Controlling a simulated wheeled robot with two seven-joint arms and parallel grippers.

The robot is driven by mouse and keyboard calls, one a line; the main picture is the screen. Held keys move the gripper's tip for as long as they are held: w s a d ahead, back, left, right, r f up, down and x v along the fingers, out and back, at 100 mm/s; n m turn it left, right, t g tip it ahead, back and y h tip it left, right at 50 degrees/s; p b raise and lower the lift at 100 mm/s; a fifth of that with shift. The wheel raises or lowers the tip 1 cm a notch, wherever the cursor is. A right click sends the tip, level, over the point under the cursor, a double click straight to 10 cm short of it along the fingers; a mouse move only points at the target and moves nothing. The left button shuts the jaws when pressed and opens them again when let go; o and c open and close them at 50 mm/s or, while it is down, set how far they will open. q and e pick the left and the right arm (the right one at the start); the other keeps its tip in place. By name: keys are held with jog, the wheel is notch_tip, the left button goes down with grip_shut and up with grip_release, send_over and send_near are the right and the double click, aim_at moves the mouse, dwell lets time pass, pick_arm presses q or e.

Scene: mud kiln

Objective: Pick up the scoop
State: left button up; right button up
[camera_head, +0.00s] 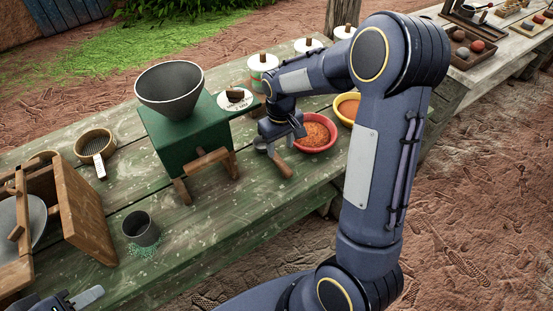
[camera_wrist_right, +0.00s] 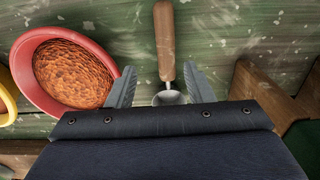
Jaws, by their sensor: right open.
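The scoop has a wooden handle and a small metal bowl. In the right wrist view its handle (camera_wrist_right: 165,42) points away from me and its metal bowl (camera_wrist_right: 169,98) lies between my open fingers, partly hidden by the gripper body. In the head view the scoop (camera_head: 283,167) lies on the green table next to the red bowl. My right gripper (camera_head: 281,143) is open above the scoop, and its fingertips (camera_wrist_right: 160,82) stand on either side of it. My left gripper (camera_head: 85,298) shows only in part at the bottom left, away from the scoop.
A red bowl of orange grains (camera_head: 314,132) stands close to the right gripper, with a yellow bowl (camera_head: 348,108) behind it. A green hopper mill (camera_head: 187,125) stands to the left. A dark cup (camera_head: 141,229), a sieve (camera_head: 95,147) and a wooden frame (camera_head: 78,208) are further left.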

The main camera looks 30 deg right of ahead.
aim_at(277, 157)
jog(key=shift+s+a+f, duration=0.1)
jog(key=shift+s+f, duration=0.05)
jog(key=shift+f, duration=0.3)
jog(key=f, duration=0.5)
jog(key=shift+w+a+p, duration=0.35)
jog(key=shift+p, duration=0.05)
jog(key=shift+c, duration=0.5)
grip_shut()
